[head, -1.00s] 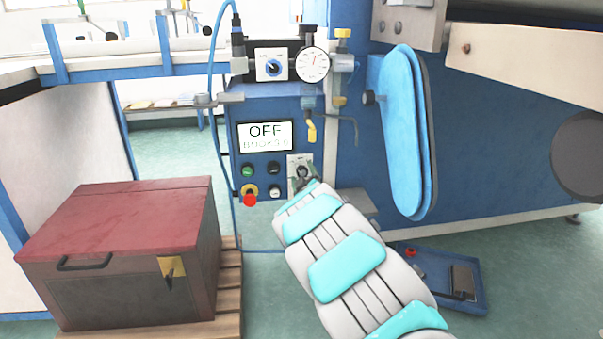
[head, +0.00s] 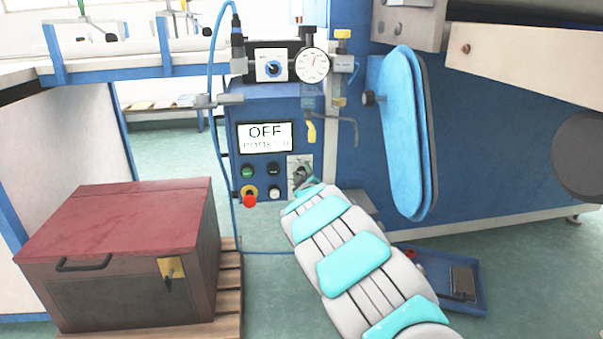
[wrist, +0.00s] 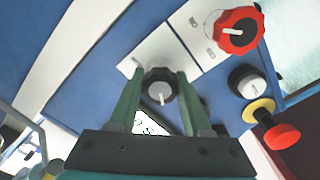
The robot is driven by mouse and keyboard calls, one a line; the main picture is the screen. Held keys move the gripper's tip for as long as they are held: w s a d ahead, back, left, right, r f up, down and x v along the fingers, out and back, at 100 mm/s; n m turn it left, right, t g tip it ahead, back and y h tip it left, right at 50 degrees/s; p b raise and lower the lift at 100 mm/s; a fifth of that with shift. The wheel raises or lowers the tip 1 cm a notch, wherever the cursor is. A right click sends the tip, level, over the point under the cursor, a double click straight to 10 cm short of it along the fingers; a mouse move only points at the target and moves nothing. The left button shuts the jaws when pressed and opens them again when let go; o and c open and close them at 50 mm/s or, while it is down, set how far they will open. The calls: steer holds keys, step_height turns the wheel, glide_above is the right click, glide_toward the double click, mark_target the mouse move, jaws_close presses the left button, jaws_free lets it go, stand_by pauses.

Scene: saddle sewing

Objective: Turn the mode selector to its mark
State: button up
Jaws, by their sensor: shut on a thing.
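The mode selector appears to be the black round knob (wrist: 160,88) with a white pointer, on a white plate (wrist: 150,61) of the blue control panel. In the wrist view my gripper (wrist: 160,84) has its two green fingers on either side of this knob and is shut on it. The pointer points down in that picture. In the head view my gripper (head: 303,180) is at the plate (head: 295,162) on the panel's right side, and it mostly hides the knob. The display (head: 265,137) reads OFF, with a blurred second line.
A red knob (wrist: 237,30) with a white pointer is close by on the panel. A yellow-handled valve (head: 311,130) hangs above the plate. A red-lidded box (head: 130,220) stands at left.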

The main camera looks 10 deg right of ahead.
jaws_close()
